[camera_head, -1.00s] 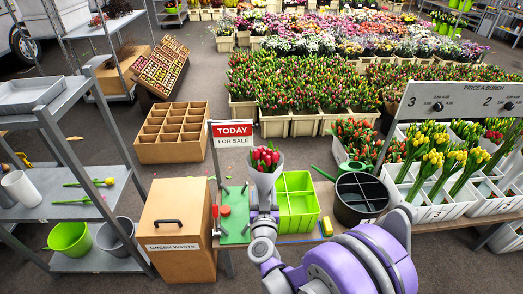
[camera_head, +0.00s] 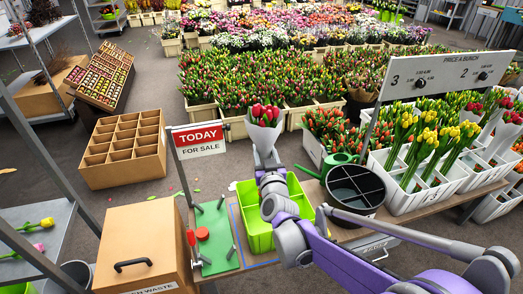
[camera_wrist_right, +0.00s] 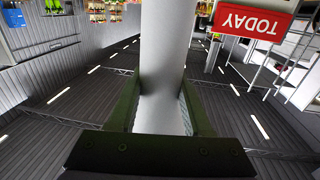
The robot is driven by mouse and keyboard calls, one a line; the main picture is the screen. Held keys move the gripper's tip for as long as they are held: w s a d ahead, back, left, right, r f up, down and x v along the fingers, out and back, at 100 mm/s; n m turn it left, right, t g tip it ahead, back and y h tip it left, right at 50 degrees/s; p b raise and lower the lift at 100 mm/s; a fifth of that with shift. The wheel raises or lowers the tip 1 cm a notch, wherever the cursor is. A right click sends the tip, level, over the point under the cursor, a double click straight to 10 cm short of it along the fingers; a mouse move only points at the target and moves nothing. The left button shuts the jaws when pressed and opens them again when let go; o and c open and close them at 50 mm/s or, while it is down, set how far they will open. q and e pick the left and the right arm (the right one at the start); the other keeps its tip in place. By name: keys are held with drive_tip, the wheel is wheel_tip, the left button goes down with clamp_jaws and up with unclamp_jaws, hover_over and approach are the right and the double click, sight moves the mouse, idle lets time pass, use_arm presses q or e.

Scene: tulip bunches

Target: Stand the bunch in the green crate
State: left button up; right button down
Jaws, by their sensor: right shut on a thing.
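The bunch, red tulips in a pale paper wrap (camera_head: 264,136), stands upright in my right gripper (camera_head: 268,165). In the right wrist view the wrap (camera_wrist_right: 163,50) runs as a pale column between the two fingers of my right gripper (camera_wrist_right: 162,100), which are shut on it. The green crate (camera_head: 306,207), an open box with dividers, stands on the table. The gripper and bunch are above the crate's back left part and hide some of it. The wrap's lower end is hidden behind the gripper in the head view. My left gripper is not in view.
The TODAY sign (camera_head: 198,138) stands behind the board. White tulip crates (camera_head: 440,180) are further right.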

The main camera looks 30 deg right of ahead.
drive_tip(key=shift+s+a+r, duration=0.2)
drive_tip(key=shift+s, duration=0.05)
wheel_tip(320, 180, down, 19)
drive_tip(key=b, duration=1.3)
drive_tip(key=shift+w+r+b, duration=0.1)
drive_tip(key=shift+r+b, duration=0.05)
drive_tip(key=shift+b, duration=0.2)
drive_tip(key=shift+f, duration=1.85)
drive_tip(key=shift+c, duration=1.3)
unclamp_jaws()
drive_tip(key=shift+o, duration=0.2)
drive_tip(key=shift+o, duration=1.1)
